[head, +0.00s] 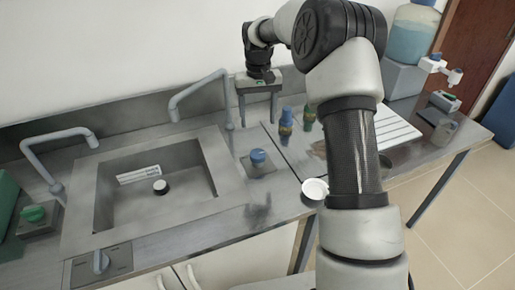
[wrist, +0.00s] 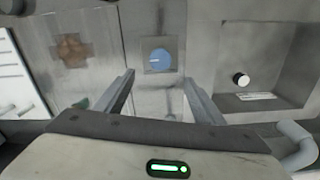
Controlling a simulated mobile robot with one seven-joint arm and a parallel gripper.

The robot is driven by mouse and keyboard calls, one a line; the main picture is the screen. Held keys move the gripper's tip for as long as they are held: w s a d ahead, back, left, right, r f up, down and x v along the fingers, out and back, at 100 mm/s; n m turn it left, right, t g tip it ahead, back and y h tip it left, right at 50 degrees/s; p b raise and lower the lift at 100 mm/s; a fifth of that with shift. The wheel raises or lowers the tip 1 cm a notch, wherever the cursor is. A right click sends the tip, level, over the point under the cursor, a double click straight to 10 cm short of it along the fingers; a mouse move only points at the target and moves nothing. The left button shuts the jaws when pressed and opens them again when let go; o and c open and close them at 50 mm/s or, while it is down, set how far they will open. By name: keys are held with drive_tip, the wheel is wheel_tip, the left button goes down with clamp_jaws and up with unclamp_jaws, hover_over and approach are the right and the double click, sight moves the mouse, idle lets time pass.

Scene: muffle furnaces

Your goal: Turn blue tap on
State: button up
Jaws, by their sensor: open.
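The blue tap (head: 258,157) is a round blue knob on a small plate on the steel counter, just right of the sink. In the wrist view the blue tap (wrist: 160,58) shows from above, beyond and roughly between my fingertips. My gripper (head: 259,108) hangs above the counter behind the tap and points down. In the wrist view my gripper (wrist: 160,80) has its two fingers spread apart with nothing between them. It is apart from the tap.
The sink (head: 150,185) holds a black plug and a white label. Grey spouts (head: 205,95) arch near it. A green tap (head: 33,214) sits at far left. Small bottles (head: 286,120), a white dish (head: 315,189) and a ribbed white board (head: 395,130) stand to the right.

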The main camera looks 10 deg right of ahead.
sight(258, 153)
wheel_tip(258, 153, down, 15)
drive_tip(key=shift+r, duration=0.15)
drive_tip(key=c, duration=1.1)
drive_tip(key=shift+o, duration=0.2)
drive_tip(key=n, duration=0.3)
drive_tip(key=shift+n+b, duration=0.3)
drive_tip(key=shift+b, duration=0.1)
drive_tip(key=shift+w+n, duration=0.1)
drive_tip(key=shift+n, duration=1.6)
